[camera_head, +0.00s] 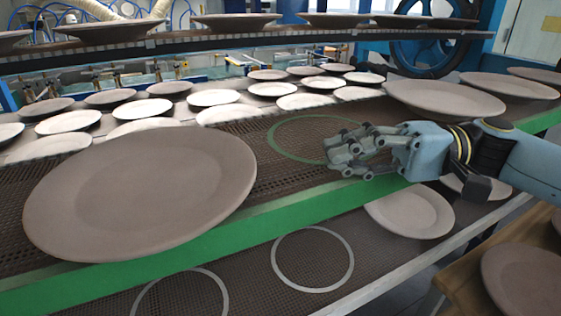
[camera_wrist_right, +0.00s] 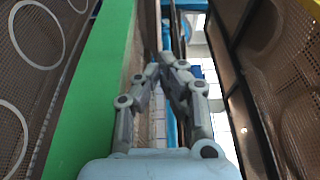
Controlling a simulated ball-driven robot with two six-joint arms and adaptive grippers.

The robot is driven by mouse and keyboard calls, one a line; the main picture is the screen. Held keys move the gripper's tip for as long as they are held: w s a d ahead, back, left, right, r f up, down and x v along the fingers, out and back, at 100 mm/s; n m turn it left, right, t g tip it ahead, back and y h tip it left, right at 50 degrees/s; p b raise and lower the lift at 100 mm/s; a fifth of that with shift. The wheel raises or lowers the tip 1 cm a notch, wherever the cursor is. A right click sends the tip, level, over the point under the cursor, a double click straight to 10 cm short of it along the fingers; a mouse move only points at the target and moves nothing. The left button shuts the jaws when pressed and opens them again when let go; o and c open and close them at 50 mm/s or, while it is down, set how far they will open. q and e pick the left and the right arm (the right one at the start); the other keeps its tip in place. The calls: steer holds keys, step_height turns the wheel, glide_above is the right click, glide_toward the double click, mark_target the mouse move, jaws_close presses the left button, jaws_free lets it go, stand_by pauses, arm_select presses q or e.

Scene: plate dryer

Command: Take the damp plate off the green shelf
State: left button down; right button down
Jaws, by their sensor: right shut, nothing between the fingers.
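The green shelf (camera_head: 290,207) is a brown mesh rack with a green front edge, which also shows in the wrist view (camera_wrist_right: 90,90). A large grey-brown plate (camera_head: 140,190) is at its left, overlapping the green edge. A paler plate (camera_head: 445,98) lies at its right, behind my right gripper. I cannot tell from the look which plate is damp. My right gripper (camera_head: 345,152) is shut and empty, above the shelf beside an empty green ring (camera_head: 285,150). Its closed fingers also show in the wrist view (camera_wrist_right: 168,72). My left gripper is not in view.
Rows of smaller plates (camera_head: 213,97) lie behind. An upper shelf (camera_head: 230,45) with plates runs overhead. The lower shelf has empty grey rings (camera_head: 312,287) and a plate (camera_head: 408,210). A wooden surface (camera_head: 460,285) with plates is at lower right.

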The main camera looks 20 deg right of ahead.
mark_target(262, 199)
steer(key=p+x, duration=0.1)
steer(key=x, duration=0.7)
steer(key=shift+s+a, duration=0.45)
steer(key=shift+a, duration=0.4)
steer(key=shift+s+a, duration=0.4)
steer(key=shift+a, duration=0.45)
steer(key=shift+d, duration=0.1)
